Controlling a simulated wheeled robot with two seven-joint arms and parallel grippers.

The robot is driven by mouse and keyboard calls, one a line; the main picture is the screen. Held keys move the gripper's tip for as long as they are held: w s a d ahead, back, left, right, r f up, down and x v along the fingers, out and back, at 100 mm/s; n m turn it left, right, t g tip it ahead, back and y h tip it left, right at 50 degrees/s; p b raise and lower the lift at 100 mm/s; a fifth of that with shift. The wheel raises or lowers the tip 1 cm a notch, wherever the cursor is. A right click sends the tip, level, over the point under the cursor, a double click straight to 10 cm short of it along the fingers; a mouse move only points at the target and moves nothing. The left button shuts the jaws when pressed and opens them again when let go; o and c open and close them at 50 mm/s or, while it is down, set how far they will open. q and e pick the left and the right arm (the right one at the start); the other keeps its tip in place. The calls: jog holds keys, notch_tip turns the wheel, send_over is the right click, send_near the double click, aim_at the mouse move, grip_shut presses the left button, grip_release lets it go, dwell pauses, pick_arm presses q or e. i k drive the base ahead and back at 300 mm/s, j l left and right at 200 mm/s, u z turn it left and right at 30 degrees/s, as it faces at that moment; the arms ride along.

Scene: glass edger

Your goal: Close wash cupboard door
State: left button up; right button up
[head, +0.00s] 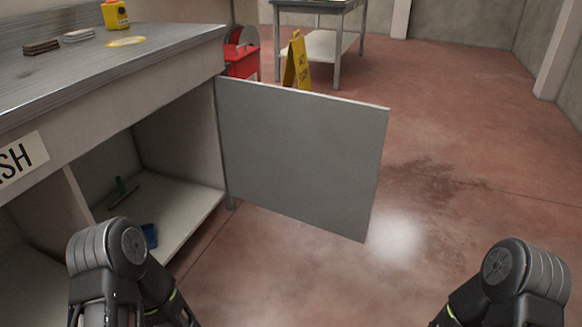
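The wash cupboard door (300,155) is a flat grey panel. It stands wide open, hinged at the right end of the wash cupboard (110,85) and reaching out to the right over the floor. The cupboard opening shows a white shelf (165,215) inside. Parts of my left arm show at the lower left, in front of the cupboard, and parts of my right arm at the lower right, over bare floor. Both look apart from the door. The fingertips of both grippers are not visible.
A green-handled tool (121,187) and a blue item (149,235) lie in the cupboard. Behind the door are a red machine (242,60), a yellow floor sign (297,62) and a table (335,45). The floor right of the door is clear.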

aim_at(312, 159)
jog(key=i+l+z, duration=0.25)
jog(key=z, duration=0.15)
jog(key=i+l+z, duration=0.2)
jog(key=z, duration=0.2)
jog(key=i+l+z, duration=0.1)
jog(key=i+z, duration=0.35)
jog(key=i+l+z, duration=0.25)
jog(key=i, duration=0.2)
jog(key=i+z, duration=0.25)
jog(key=i, duration=0.25)
jog(key=i+u, duration=0.6)
jog(key=u, duration=0.15)
jog(key=i+l+u, duration=0.15)
jog(key=i+u, duration=0.4)
jog(key=u, duration=0.3)
jog(key=i+l+u, duration=0.1)
jog(key=u, duration=0.35)
jog(key=i+l+u, duration=0.15)
jog(key=u, duration=0.3)
jog(key=i+l+u, duration=0.15)
jog(key=u, duration=0.3)
jog(key=i+l+u, duration=0.15)
jog(key=u, duration=0.3)
jog(key=l+u, duration=0.3)
jog(key=u, duration=0.15)
jog(key=i+l+u, duration=0.15)
jog(key=l+u, duration=0.7)
jog(key=i, duration=0.05)
